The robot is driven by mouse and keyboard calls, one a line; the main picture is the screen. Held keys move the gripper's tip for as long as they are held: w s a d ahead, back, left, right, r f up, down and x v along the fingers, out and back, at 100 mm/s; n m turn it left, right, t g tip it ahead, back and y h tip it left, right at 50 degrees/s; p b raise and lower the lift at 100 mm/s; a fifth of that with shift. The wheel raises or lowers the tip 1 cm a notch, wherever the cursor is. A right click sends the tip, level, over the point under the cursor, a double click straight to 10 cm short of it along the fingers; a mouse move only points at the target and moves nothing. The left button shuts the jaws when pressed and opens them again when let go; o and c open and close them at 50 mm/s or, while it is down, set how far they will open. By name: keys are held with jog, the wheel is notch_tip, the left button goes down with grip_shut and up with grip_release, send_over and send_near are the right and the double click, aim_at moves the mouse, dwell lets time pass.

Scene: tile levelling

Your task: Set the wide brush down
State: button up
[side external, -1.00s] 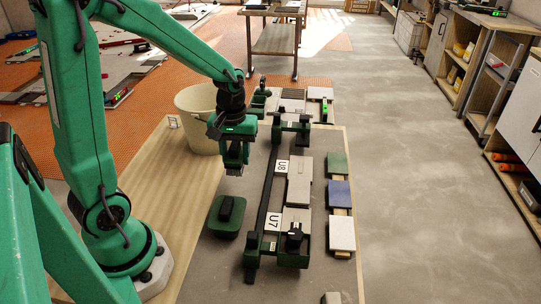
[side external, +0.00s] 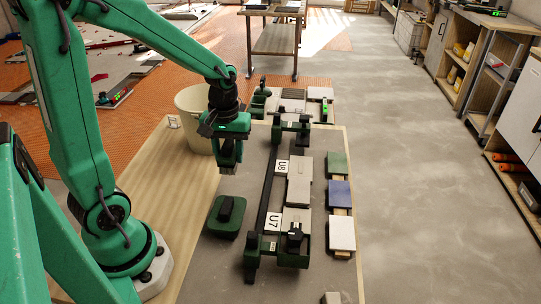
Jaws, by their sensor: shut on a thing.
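My gripper (side external: 230,158) hangs pointing down over the grey board (side external: 247,196), just right of the bucket. It is shut on the wide brush (side external: 229,169), of which only a small greyish lower end shows below the fingers. The rest of the brush is hidden by the gripper. The brush end appears to be above the board, but the exact gap cannot be told.
A cream bucket (side external: 194,135) stands left of my gripper. A green float with a black handle (side external: 226,216) lies nearer. To the right is a dark rail frame (side external: 265,205) with tiles marked U7 and U8. Several coloured blocks (side external: 340,194) stand farther right.

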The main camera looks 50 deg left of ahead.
jog(key=shift+s, duration=2.75)
jog(key=a+f, duration=0.2)
jog(key=a, duration=0.2)
jog(key=s+a+f, duration=0.1)
jog(key=a+f, duration=0.1)
jog(key=a, duration=0.2)
jog(key=a+f, duration=0.2)
jog(key=a, duration=0.2)
jog(key=shift+s+f, duration=0.1)
jog(key=shift+s, duration=0.25)
jog(key=shift+f, duration=0.15)
jog(key=shift+f, duration=1.85)
jog(key=shift+f, duration=0.15)
jog(key=o, duration=1.2)
notch_tip(320, 180, up, 12)
jog(key=shift+r, duration=0.2)
